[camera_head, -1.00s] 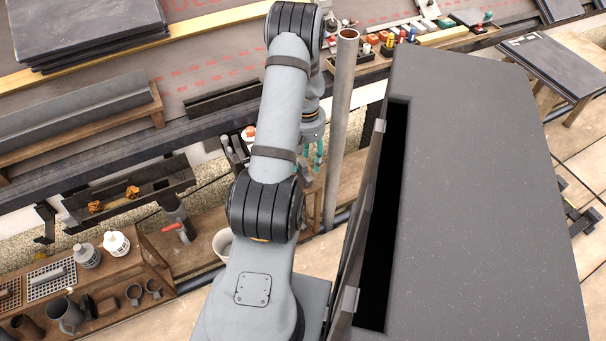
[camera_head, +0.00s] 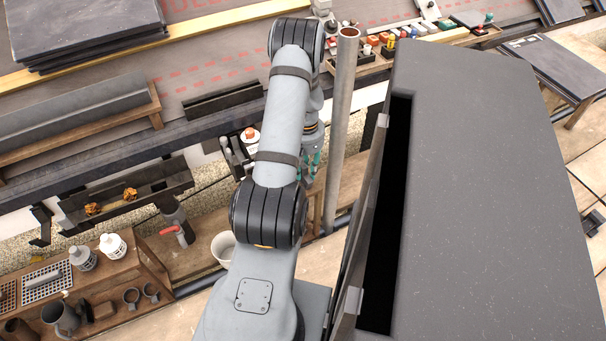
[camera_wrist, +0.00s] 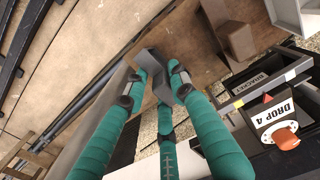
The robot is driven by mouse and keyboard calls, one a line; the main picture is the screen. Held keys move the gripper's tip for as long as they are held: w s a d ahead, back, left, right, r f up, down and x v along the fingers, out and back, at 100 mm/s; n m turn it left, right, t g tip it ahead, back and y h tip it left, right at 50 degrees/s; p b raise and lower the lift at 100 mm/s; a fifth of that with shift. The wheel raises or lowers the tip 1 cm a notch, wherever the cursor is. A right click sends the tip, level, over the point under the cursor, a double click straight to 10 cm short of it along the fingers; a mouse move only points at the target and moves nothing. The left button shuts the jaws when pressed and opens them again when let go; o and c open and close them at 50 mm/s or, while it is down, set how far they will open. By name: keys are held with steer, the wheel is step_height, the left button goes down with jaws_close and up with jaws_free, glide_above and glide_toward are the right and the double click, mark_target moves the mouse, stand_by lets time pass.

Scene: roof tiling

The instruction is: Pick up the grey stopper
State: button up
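In the wrist view my gripper (camera_wrist: 160,82) has three teal fingers, with their tips drawn in around a small grey angular block (camera_wrist: 149,62). This block looks like the grey stopper; the fingertips appear to touch its sides, and part of it is hidden by them. A brown wooden surface lies behind it, but I cannot tell whether the block touches it. In the head view my gripper (camera_head: 312,165) points down beside the tall grey pipe, partly hidden by my arm. The stopper cannot be made out there.
The upright grey pipe (camera_head: 342,130) stands just right of my gripper. A black holder labelled DROP 4 (camera_wrist: 275,112) with an orange piece (camera_wrist: 285,138) is close at right in the wrist view. A white bucket (camera_head: 223,247) and a wooden rack (camera_head: 120,285) stand at left.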

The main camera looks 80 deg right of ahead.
steer(key=c, duration=0.5)
steer(key=shift+o, duration=0.2)
